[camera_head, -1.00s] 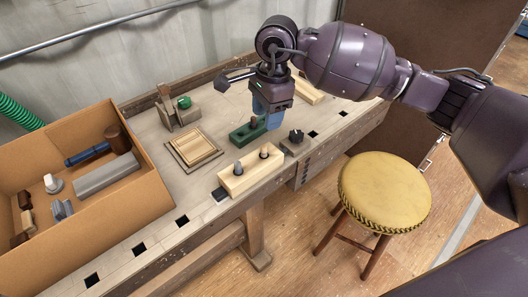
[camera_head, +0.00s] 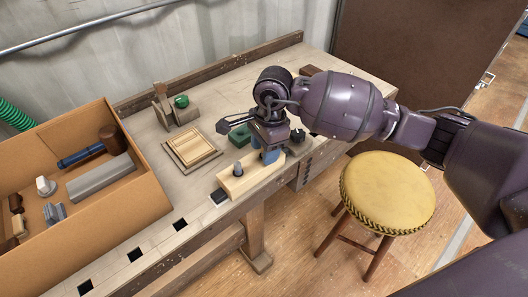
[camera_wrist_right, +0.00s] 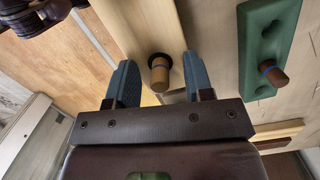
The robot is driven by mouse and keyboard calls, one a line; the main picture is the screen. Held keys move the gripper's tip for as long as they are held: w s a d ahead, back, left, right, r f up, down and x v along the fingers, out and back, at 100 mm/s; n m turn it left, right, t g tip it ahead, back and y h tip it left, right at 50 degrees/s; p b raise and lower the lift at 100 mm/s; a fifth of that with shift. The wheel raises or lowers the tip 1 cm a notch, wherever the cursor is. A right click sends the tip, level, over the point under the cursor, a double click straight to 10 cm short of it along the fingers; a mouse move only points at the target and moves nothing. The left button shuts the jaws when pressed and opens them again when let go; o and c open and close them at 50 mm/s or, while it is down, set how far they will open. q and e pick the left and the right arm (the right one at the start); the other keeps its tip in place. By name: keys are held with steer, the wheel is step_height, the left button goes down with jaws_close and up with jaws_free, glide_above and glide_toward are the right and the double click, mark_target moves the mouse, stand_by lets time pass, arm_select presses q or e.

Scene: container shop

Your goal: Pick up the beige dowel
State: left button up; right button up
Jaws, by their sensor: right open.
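A beige dowel (camera_wrist_right: 159,76) stands in a pale wooden block (camera_wrist_right: 143,28), with a dark ring or collar at its base in the wrist view. My right gripper (camera_wrist_right: 160,62) is open, with one blue-grey finger on each side of the dowel and visible gaps between. In the head view the right gripper (camera_head: 268,155) is low over the right end of the block (camera_head: 238,184) and hides this dowel there. A grey peg (camera_head: 238,168) stands at the block's left end. My left gripper is not in view.
A green block (camera_head: 240,137) with a brown, blue-banded dowel (camera_wrist_right: 275,76) stands beside the wooden block. A cardboard box (camera_head: 134,205) of tools is at left. A stacked wooden square (camera_head: 193,148) lies on the bench. A yellow stool (camera_head: 388,192) stands in front.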

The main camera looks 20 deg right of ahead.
steer(key=shift+r, duration=0.15)
steer(key=shift+c, duration=0.3)
jaws_close()
